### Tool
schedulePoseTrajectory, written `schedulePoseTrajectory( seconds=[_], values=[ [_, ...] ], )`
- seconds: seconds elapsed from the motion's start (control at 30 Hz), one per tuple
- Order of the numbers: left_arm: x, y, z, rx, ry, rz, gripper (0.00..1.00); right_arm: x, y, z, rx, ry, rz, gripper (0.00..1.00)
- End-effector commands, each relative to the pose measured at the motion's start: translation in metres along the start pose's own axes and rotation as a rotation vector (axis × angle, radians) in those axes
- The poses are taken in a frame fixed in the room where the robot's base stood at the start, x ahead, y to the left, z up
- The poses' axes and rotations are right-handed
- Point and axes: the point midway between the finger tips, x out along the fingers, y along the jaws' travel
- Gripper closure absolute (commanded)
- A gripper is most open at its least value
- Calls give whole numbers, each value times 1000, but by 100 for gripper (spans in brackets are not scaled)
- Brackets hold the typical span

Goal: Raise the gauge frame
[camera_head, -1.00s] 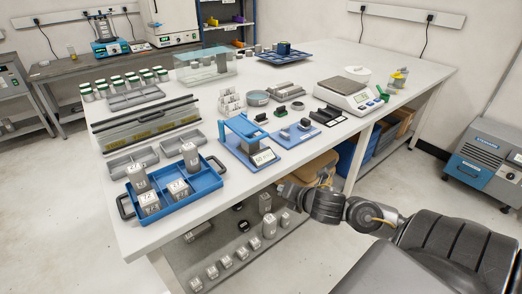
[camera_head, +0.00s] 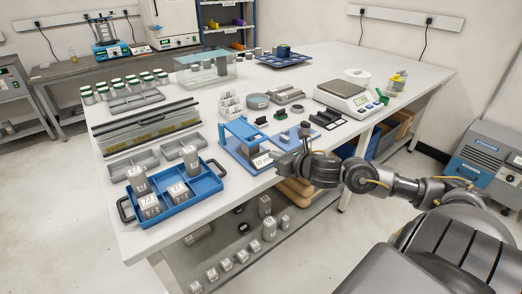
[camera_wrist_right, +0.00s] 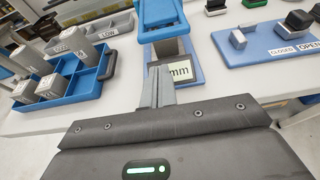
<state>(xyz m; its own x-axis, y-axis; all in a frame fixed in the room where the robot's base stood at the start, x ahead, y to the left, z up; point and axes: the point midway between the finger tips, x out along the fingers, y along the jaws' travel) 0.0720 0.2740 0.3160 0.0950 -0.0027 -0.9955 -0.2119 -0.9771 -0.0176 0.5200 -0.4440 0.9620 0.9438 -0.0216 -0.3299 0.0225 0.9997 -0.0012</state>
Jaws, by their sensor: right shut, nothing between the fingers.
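The gauge frame (camera_head: 246,130) is a blue bar on uprights, standing on a blue base plate (camera_head: 232,147) near the front edge of the table. In the right wrist view the blue frame (camera_wrist_right: 161,14) is at the top centre, with a grey block below it and a white label ending in "mm" (camera_wrist_right: 180,70). My right gripper (camera_head: 277,159) is at the table's front edge, by the label end of the base, covering part of it. Its fingers (camera_wrist_right: 158,85) are closed together and empty, pointing at the frame's base. My left gripper is not in view.
Left of the frame, a blue tray (camera_head: 176,206) holds several grey blocks. To its right is a blue board (camera_wrist_right: 265,42) with "CLOSED" and "OPEN" labels. A scale (camera_head: 341,100) stands farther right. Shelf items sit below the tabletop.

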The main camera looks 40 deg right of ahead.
Motion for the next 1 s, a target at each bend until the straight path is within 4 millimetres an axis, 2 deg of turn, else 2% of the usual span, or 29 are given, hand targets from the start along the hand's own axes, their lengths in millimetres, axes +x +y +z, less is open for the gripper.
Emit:
schedulePoseTrajectory(
  seconds=[0.3,0.5,0.7,1.0],
  values=[
    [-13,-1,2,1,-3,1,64,53,1,3,7,-3,0,100],
    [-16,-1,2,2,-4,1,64,75,0,1,4,-1,0,100],
    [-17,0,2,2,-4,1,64,82,1,0,1,0,1,100],
    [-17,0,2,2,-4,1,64,82,1,1,0,1,1,100]
  ],
)
